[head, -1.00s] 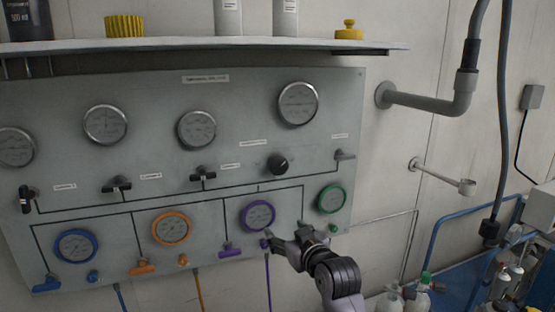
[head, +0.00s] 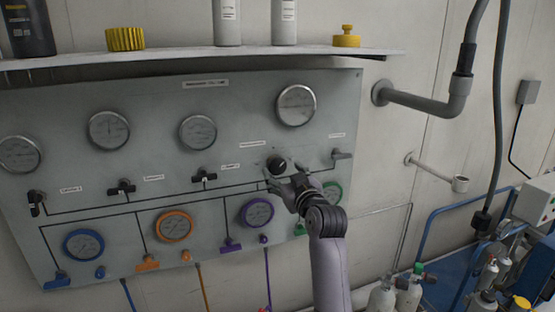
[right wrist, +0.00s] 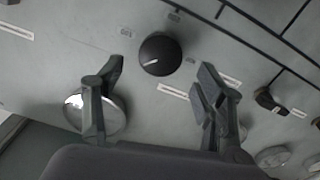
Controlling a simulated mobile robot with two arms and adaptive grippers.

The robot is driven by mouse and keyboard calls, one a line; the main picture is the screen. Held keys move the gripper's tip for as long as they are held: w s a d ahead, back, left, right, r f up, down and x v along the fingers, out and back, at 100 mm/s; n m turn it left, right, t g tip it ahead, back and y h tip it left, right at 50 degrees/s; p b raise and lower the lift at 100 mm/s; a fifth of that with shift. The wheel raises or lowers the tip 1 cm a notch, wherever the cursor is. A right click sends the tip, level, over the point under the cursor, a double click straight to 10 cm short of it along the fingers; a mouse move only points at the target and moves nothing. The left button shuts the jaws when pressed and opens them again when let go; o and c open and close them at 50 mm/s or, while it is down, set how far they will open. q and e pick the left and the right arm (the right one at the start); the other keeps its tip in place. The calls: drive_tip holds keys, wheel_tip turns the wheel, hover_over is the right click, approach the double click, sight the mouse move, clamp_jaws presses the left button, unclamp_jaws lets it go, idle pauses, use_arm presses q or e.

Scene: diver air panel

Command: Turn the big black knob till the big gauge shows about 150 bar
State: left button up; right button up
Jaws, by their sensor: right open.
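The big black knob (head: 278,164) is on the grey panel, below the big gauge (head: 296,105). The gauge is round, with a pale face and metal rim; its reading is too small to tell. My right gripper (head: 286,179) is open and empty, just in front of the knob and slightly below it in the head view. In the right wrist view the knob (right wrist: 160,54) shows a white pointer line and lies beyond and between the open fingertips (right wrist: 163,80), which look apart from it. The big gauge (right wrist: 97,115) is partly hidden there by a finger. My left gripper is not in view.
Other gauges and small black valve handles (head: 204,176) lie to the left on the panel. Coloured gauges, such as the purple one (head: 257,213), are below. A shelf (head: 200,56) with bottles runs above. A grey pipe (head: 425,102) sticks out at the right.

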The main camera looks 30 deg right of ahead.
sight(278, 166)
drive_tip(key=shift+p+x, duration=0.75)
drive_tip(key=shift+x, duration=1.9)
drive_tip(key=c, duration=1.2)
drive_tip(key=shift+o, duration=0.2)
